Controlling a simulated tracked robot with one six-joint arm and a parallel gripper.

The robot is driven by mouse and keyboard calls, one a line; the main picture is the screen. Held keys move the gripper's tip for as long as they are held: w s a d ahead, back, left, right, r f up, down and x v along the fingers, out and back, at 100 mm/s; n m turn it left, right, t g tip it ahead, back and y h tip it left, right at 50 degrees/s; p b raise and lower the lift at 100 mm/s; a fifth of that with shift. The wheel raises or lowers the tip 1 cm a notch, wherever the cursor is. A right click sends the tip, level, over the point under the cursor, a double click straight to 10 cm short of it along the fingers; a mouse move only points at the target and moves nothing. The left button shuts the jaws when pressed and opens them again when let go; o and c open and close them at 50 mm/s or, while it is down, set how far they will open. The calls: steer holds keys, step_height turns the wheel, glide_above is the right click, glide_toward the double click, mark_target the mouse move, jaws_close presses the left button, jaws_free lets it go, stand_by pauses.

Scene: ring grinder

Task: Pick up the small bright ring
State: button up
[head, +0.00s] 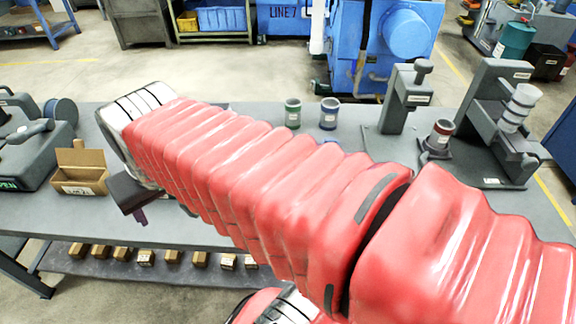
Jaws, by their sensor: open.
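I cannot pick out the small bright ring for certain. A stack of pale, ring-like pieces (518,108) sits on the grey stand (490,115) at the right. My red-sleeved arm crosses the bench from lower right to upper left. My gripper (140,212) shows only in part, as a dark piece below the arm's grey end, over the bench's left part. Its jaws are open, and no object shows in them. It is far left of the stand. The arm hides the middle of the bench.
On the grey bench (85,215) stand green-banded (293,113), blue-banded (329,114) and red-banded (440,136) cups, and a grey press (400,98). An open cardboard box (80,178) and a grey machine (32,150) are at left. Small boxes (172,256) line the lower shelf.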

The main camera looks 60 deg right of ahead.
steer(key=w+d+m+g, duration=0.1)
steer(key=d+m+g, duration=0.1)
steer(key=d+m, duration=0.65)
steer(key=s+d+f+m, duration=0.2)
steer(key=s+d, duration=0.1)
steer(key=d, duration=0.6)
steer(key=s+d+f+m+g, duration=0.1)
steer(key=s+d+f+m, duration=0.1)
steer(key=d, duration=0.7)
steer(key=s+d+f+m+g+y, duration=0.1)
steer(key=s+d+m, duration=0.3)
steer(key=d, duration=0.6)
steer(key=shift+s+f, duration=0.55)
steer(key=shift+s, duration=0.55)
steer(key=shift+a+m, duration=0.1)
steer(key=shift+m, duration=0.15)
step_height(320, 180, down, 8)
steer(key=shift+r, duration=0.25)
steer(key=shift+f, duration=0.55)
